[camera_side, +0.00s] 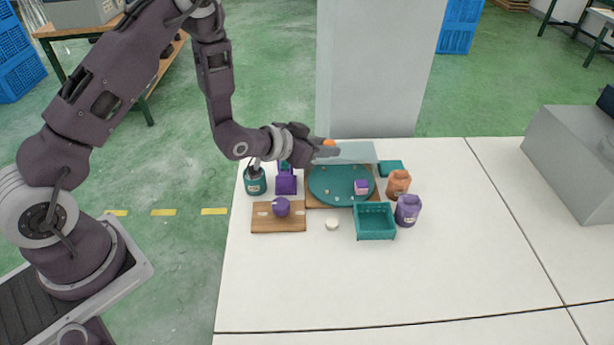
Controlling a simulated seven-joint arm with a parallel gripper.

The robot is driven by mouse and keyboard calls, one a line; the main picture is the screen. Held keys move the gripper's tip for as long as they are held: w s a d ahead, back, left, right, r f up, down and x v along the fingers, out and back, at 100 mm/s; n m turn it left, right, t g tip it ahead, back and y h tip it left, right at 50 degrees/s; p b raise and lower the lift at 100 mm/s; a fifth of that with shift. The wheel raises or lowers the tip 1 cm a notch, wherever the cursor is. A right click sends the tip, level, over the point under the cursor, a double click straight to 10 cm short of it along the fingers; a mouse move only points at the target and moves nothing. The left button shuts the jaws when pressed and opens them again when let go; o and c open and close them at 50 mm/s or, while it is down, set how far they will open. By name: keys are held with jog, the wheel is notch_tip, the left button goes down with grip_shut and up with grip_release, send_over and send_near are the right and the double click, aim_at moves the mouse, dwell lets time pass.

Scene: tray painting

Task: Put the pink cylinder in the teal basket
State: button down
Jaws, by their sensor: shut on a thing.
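My gripper (326,148) is above the back edge of the round teal tray, pointing right. It is shut on a small orange thing (329,142) at its fingertips; its full shape is partly hidden. The teal basket (375,236) stands on the white table, in front of the tray and to its right, and looks empty. A small pink-and-purple block (361,186) sits on the right part of the tray; it looks boxy. I cannot make out a clear pink cylinder.
The teal tray (330,190) lies on a wooden board. An orange jar (398,184) and a purple jar (407,210) stand right of it. A purple ball (281,206) rests on a wooden block (265,222). A cream disc (332,224) lies left of the basket. The front table is clear.

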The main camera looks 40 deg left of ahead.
jog(key=s+a+r+n+y, duration=0.1)
jog(key=a+r, duration=0.2)
jog(key=r, duration=0.6)
jog(key=s+a+r+n+y, duration=0.1)
jog(key=a+r, duration=0.2)
jog(key=r, duration=0.5)
jog(key=s+f+m+h, duration=0.1)
jog(key=s+m+h, duration=0.2)
jog(key=s, duration=0.4)
send_over(323, 196)
notch_tip(323, 196, down, 18)
jog(key=shift+n+y, duration=0.4)
notch_tip(323, 196, down, 10)
jog(key=shift+f, duration=0.15)
jog(key=c, duration=1.1)
grip_release()
jog(key=shift+c, duration=0.2)
